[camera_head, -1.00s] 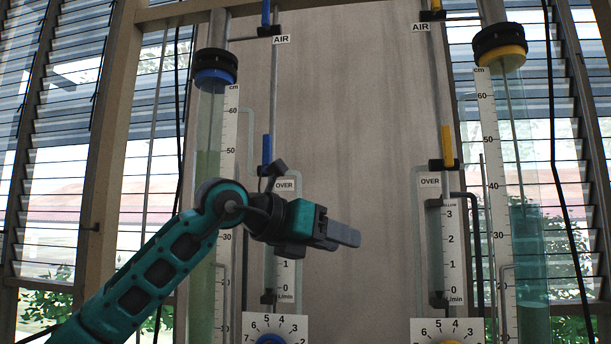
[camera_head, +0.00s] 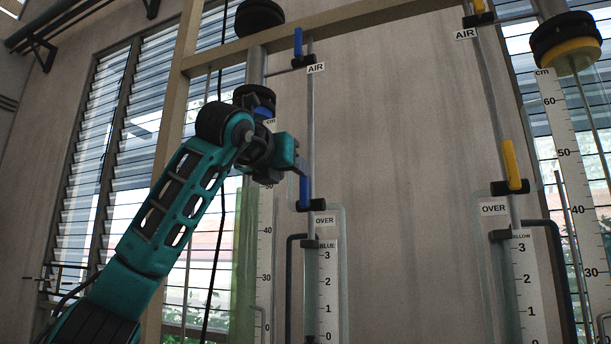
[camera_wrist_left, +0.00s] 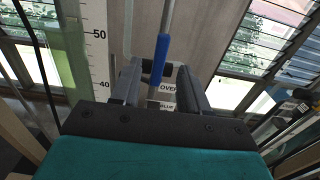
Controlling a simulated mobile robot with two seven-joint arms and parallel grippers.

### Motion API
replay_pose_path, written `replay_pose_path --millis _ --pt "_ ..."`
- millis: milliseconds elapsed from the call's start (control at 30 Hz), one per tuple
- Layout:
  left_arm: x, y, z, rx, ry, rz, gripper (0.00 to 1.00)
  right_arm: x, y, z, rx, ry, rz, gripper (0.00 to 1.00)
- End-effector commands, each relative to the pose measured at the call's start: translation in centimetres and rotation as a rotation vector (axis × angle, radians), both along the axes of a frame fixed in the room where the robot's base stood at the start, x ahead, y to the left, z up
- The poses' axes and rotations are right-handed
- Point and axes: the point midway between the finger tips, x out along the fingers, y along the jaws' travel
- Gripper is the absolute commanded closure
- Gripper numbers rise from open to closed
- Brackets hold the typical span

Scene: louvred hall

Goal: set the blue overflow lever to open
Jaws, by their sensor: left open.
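The blue overflow lever (camera_head: 304,192) stands upright along its pipe, just above the left OVER label (camera_head: 324,221). My left gripper (camera_head: 302,168) is at the upper part of this lever, and its arm hides some of the blue column behind. In the left wrist view the blue lever (camera_wrist_left: 160,60) shows between the two spread fingers of my left gripper (camera_wrist_left: 161,82). The fingers are open, with a gap visible on each side of the lever. Whether a finger touches it I cannot tell. My right gripper is not in view.
A second blue lever (camera_head: 298,43) sits higher, by the left AIR label (camera_head: 316,68). A yellow lever (camera_head: 510,165) stands above the right OVER label (camera_head: 493,209). A scale (camera_head: 327,285) runs below the blue lever. The panel between the two columns is bare.

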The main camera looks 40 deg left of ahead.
Motion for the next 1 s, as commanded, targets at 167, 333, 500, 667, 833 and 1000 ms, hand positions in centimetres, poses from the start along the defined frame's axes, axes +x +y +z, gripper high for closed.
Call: replay_pose_path --millis 167,333,500,667,833,1000 --pt "2.5 0.8 0.3 0.000 0.002 0.000 0.55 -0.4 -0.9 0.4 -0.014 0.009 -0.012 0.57" --pt "4.8 1.5 0.3 -0.001 0.003 0.000 0.55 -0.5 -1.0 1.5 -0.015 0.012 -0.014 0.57" --pt "5.2 1.5 0.1 0.001 -0.002 -0.002 0.55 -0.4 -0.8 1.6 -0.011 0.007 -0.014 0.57" --pt "5.8 1.7 0.1 0.001 0.000 -0.002 0.55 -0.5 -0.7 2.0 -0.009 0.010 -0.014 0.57" --pt "5.9 1.8 0.0 0.001 -0.001 -0.002 0.55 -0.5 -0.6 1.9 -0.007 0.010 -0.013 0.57" --pt "5.8 1.8 0.0 0.001 -0.001 -0.002 0.66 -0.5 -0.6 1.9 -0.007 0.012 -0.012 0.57"
